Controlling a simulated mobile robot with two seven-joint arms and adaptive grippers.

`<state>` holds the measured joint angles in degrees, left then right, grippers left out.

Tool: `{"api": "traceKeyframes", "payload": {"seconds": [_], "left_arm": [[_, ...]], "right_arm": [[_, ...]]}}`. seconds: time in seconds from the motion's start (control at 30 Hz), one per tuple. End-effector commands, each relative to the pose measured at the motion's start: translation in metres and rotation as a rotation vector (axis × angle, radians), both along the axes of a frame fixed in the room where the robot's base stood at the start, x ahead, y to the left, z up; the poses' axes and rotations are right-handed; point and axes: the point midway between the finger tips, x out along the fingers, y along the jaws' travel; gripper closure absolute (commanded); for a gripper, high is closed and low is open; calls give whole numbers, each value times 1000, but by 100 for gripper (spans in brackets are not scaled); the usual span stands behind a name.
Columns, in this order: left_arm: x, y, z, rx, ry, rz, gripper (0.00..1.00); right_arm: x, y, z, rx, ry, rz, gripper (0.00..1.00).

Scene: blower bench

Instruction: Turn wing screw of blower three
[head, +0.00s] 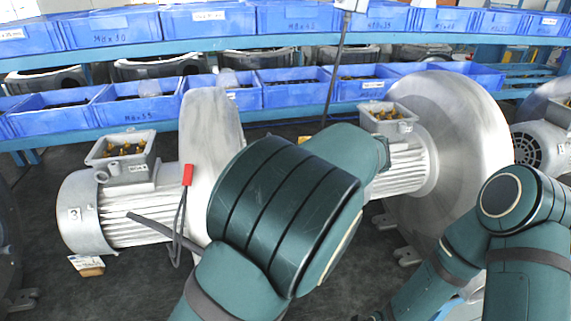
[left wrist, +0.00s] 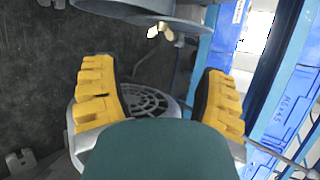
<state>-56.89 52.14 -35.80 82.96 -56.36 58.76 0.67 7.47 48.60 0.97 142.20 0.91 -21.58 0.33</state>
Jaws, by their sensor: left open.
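Blower three (head: 110,210), a silver motor marked 3 with a round housing, stands on the left in the head view. Its open terminal box (head: 122,165) holds several small brass-coloured parts. In the left wrist view, a brass-coloured wing screw (left wrist: 160,30) sits under a grey metal part (left wrist: 150,8) at the top. I cannot tell which blower it belongs to. My left gripper (left wrist: 157,72) has its yellow fingers wide apart with nothing between the tips; the screw is beyond them, apart. In the head view the gripper is hidden, and my right gripper is out of view.
A second blower (head: 450,140) stands right of centre, partly behind my left arm. A red-handled item with a dark cable (head: 187,178) hangs before blower three. Blue bins (head: 135,105) line shelves behind. In the left wrist view, a fan grille (left wrist: 150,101) lies behind the fingers.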

Motion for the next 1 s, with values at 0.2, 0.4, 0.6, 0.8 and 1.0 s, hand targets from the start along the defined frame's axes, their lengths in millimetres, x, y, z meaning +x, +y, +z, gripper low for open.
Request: {"api": "traceKeyframes", "payload": {"seconds": [0.2,0.4,0.6,0.8,1.0], "left_arm": [[27,28,-24,3,1,4,28],[46,47,-41,2,1,2,28],[57,56,-49,0,0,0,28],[59,58,-51,1,1,-1,28],[58,58,-50,1,0,-1,44]], "right_arm": [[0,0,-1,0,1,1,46],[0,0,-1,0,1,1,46],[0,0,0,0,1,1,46],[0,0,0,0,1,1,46],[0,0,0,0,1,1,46]]}}
